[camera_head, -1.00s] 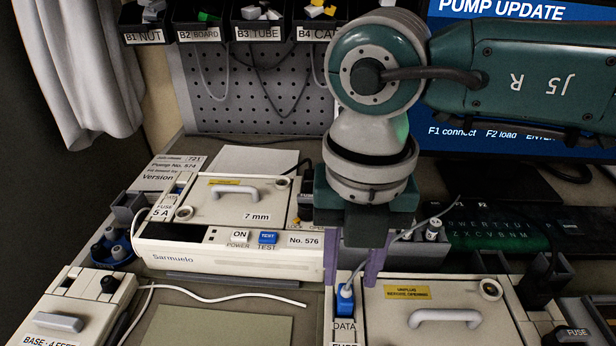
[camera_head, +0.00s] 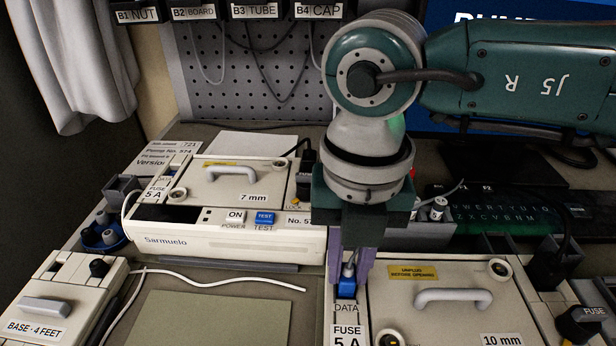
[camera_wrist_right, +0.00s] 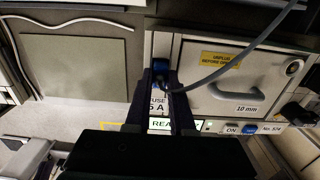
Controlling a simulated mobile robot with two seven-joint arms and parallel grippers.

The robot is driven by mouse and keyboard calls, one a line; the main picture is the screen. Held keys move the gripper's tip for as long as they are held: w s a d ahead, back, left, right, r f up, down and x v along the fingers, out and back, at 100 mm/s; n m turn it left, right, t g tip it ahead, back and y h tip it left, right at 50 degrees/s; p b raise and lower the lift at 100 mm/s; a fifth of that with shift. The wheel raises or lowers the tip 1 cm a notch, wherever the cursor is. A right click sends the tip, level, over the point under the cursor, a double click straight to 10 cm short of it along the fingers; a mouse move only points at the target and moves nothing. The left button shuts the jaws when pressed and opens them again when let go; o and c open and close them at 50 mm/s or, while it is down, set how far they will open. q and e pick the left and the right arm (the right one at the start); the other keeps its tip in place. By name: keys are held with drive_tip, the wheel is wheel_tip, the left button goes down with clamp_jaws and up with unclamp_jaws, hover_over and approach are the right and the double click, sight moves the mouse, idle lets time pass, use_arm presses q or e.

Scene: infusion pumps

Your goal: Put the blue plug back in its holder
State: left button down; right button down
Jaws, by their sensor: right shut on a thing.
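The blue plug (camera_head: 346,289) sits at the DATA socket of the near right pump (camera_head: 440,320), with a grey cable from its top. My right gripper (camera_head: 350,268) points down over it, its two purple fingers close on either side of the plug. In the right wrist view the blue plug (camera_wrist_right: 160,68) shows between the dark fingertips (camera_wrist_right: 161,88), and its grey cable runs up to the right. I cannot tell whether the plug is fully seated. No holder can be made out with certainty. My left gripper is not in view.
Another pump (camera_head: 230,225) stands behind on the left. A green-grey mat (camera_head: 210,322) and a white cable (camera_head: 225,283) lie in front of it. Grey open boxes stand at the left (camera_head: 122,186) and right (camera_head: 495,246). A keyboard (camera_head: 500,210) is at the back right.

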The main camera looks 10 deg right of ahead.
idle(0.4)
drive_tip(key=shift+r+p, duration=0.65)
drive_tip(key=shift+r, duration=0.1)
drive_tip(key=shift+r+p, duration=2)
drive_tip(key=shift+r, duration=0.3)
